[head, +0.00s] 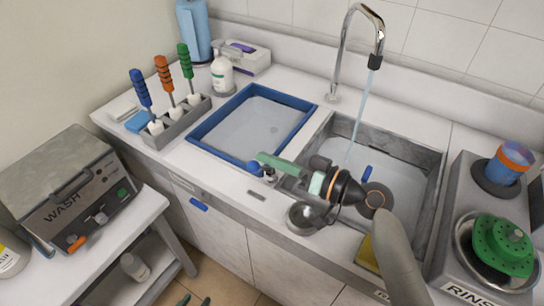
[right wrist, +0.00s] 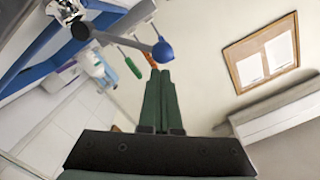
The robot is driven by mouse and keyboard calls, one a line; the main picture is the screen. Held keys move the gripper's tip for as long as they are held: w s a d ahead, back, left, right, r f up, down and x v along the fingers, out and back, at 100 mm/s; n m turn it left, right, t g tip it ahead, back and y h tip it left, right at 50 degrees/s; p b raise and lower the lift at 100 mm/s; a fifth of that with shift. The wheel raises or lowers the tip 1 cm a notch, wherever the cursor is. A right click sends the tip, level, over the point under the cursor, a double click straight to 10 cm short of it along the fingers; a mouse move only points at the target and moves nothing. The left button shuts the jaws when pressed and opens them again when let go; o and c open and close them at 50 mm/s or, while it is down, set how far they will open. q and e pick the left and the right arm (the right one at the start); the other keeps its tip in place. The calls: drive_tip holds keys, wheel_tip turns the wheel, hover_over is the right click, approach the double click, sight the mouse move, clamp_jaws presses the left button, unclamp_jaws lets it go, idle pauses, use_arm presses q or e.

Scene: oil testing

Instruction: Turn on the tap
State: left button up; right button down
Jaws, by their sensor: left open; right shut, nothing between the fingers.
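The chrome gooseneck tap (head: 343,50) stands behind the sink, and a stream of water (head: 360,115) runs from its spout into the grey sink basin (head: 441,165). A lever with a blue ball knob (head: 253,168) is at the counter front, left of the sink; the knob also shows in the right wrist view (right wrist: 163,51). My right gripper (head: 262,157) is shut and empty, its green fingertips (right wrist: 156,72) close to the knob; I cannot tell whether they touch. My left gripper (head: 194,301) is open, low at the bottom edge, only its fingertips showing.
A blue-rimmed tray (head: 203,150) lies left of the sink. A WASH machine (head: 70,190) is at left, RINSE equipment (head: 468,280) at right. My right arm crosses the sink front.

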drive_tip(key=s+a+f+n+b, duration=0.1)
drive_tip(key=b, duration=0.2)
drive_tip(key=shift+s+n, duration=0.1)
drive_tip(key=shift+n, duration=0.3)
drive_tip(key=shift+r, duration=0.1)
drive_tip(key=shift+d, duration=0.1)
drive_tip(key=b+v, duration=0.4)
drive_tip(key=v, duration=0.8)
drive_tip(key=shift+s, duration=0.25)
drive_tip(key=shift+d, duration=0.1)
